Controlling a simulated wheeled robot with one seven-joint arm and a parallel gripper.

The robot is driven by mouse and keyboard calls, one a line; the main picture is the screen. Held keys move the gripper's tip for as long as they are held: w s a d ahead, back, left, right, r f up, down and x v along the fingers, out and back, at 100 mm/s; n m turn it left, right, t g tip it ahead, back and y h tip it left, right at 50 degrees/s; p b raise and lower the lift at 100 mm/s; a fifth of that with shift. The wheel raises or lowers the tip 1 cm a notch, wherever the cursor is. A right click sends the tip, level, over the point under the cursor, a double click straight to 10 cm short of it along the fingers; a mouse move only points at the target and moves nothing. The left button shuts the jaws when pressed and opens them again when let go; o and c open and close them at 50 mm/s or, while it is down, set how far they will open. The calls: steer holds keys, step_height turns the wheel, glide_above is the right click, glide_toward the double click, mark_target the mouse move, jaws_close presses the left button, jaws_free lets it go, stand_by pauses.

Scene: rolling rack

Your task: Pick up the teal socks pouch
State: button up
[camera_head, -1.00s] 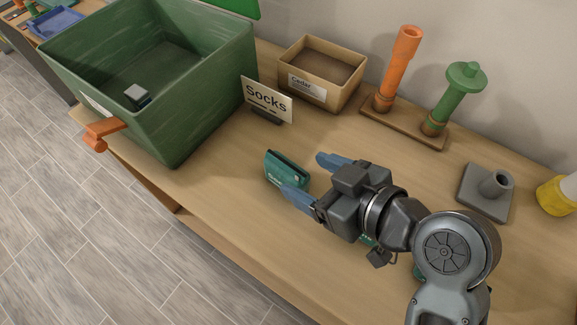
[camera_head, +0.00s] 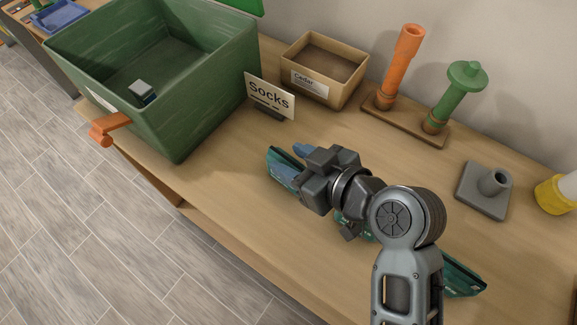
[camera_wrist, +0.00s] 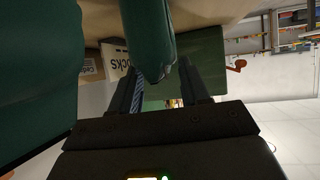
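The teal socks pouch (camera_head: 283,161) stands on the bench in front of the Socks sign, partly hidden by my gripper. My gripper (camera_head: 296,163) reaches over it from the right, with its blue fingers on either side. In the wrist view the teal pouch (camera_wrist: 148,40) lies between the two fingers of my gripper (camera_wrist: 160,90), which are spread apart. A firm grip on it does not show. More teal pouches lie under my arm, one near the wrist (camera_head: 356,226) and one at the lower right (camera_head: 463,279).
A green bin (camera_head: 190,130) with a small grey-white item (camera_head: 141,89) inside stands at the left. The Socks sign (camera_head: 268,95), a Cedar box (camera_head: 318,95), orange and green posts (camera_head: 398,70) and a grey stand (camera_head: 484,192) line the back.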

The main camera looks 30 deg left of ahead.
steer(key=c, duration=0.6)
